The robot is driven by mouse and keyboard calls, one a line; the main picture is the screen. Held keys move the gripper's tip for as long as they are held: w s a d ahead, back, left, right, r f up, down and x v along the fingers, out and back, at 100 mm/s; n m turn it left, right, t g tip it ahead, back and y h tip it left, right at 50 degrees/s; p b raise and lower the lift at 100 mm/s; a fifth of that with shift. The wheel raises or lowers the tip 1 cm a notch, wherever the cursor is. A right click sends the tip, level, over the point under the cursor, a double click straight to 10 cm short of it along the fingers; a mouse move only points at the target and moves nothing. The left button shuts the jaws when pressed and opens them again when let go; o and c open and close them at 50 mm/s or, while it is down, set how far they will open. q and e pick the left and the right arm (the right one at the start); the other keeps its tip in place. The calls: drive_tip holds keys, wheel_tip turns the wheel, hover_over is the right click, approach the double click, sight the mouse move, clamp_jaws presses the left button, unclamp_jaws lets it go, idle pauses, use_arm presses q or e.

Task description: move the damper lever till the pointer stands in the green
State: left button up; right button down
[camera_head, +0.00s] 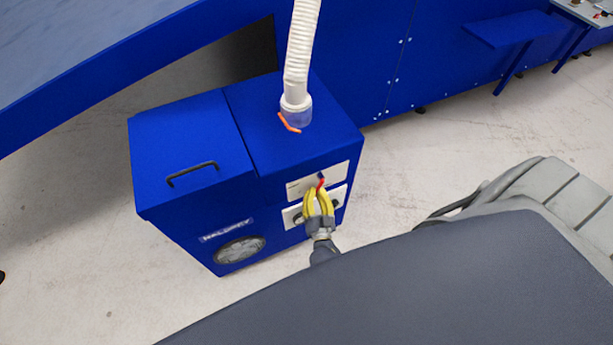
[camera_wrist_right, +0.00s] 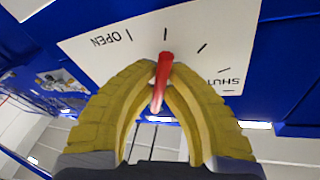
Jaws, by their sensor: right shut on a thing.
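The damper lever is a red lever (camera_head: 321,184) on a white panel (camera_head: 337,177) on the front of a blue machine. In the right wrist view the red lever (camera_wrist_right: 164,75) stands near the middle of the panel's scale (camera_wrist_right: 130,60), between the words OPEN and SHUT, with several black ticks. My right gripper (camera_head: 319,197) has yellow fingers closed around the lever; they also show in the right wrist view (camera_wrist_right: 163,95). The gripper hides part of a second, lower white panel (camera_head: 292,216). I cannot make out a pointer or a green zone. My left gripper is not in view.
The blue machine (camera_head: 190,145) has a black lid handle (camera_head: 192,173), a round grille (camera_head: 240,250) and a pale hose (camera_head: 299,55) rising from its top, with an orange piece (camera_head: 289,122) at its base. A larger blue machine stands behind.

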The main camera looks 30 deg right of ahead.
drive_tip(key=shift+d, duration=0.1)
drive_tip(key=c, duration=1.5)
unclamp_jaws()
drive_tip(key=shift+o, duration=0.2)
drive_tip(key=v, duration=1.2)
